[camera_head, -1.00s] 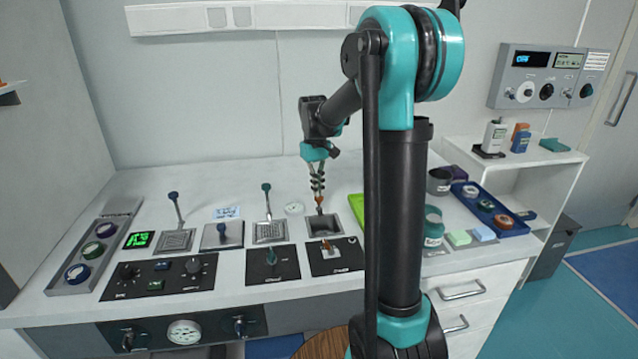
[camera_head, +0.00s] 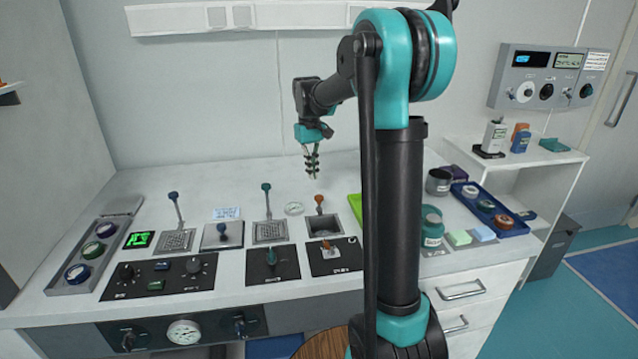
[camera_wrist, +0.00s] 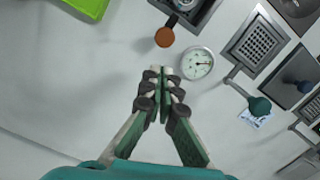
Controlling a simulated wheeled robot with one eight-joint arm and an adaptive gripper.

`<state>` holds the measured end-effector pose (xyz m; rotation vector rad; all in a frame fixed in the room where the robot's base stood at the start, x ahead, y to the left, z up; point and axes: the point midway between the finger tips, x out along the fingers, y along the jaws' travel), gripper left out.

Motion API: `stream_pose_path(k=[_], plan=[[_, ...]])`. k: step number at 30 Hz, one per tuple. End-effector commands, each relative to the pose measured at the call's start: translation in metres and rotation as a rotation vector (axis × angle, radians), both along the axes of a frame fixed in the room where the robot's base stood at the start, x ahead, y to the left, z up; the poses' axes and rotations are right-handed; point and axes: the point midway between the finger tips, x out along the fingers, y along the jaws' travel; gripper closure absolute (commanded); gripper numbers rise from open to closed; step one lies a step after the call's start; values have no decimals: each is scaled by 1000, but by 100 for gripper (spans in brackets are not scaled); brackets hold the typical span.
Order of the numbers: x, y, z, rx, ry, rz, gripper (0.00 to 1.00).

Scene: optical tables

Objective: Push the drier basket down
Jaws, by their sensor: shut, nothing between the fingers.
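Which basket is the drier cannot be read. An orange-knobbed lever (camera_head: 319,199) stands at the rear of a square well (camera_head: 325,226) on the bench; its orange knob (camera_wrist: 165,37) shows in the wrist view. The well's inside is dark, and the basket's depth is unclear. A mesh basket (camera_head: 269,232) with a teal-knobbed lever (camera_head: 266,187) is left of it. Another mesh basket (camera_head: 176,241) with a blue-knobbed lever (camera_head: 173,196) is farther left. My gripper (camera_head: 313,177) is shut and empty, above the bench behind the orange knob; its fingertips (camera_wrist: 163,72) meet beside that knob in the wrist view.
A round gauge (camera_wrist: 197,64) lies right of my fingertips in the wrist view. A blue-knobbed plate (camera_head: 222,236) sits between the mesh baskets. Control panels (camera_head: 160,278) line the front. A lime-green tray (camera_head: 355,206) is to the right. The bench behind the levers is clear.

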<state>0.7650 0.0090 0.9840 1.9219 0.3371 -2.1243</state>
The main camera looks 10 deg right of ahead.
Motion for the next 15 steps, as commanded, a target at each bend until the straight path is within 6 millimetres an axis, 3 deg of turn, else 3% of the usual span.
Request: stream_pose_path(k=[9,15], plan=[[6,2,62,0,0,0,100],[8,3,81,0,0,0,100]])
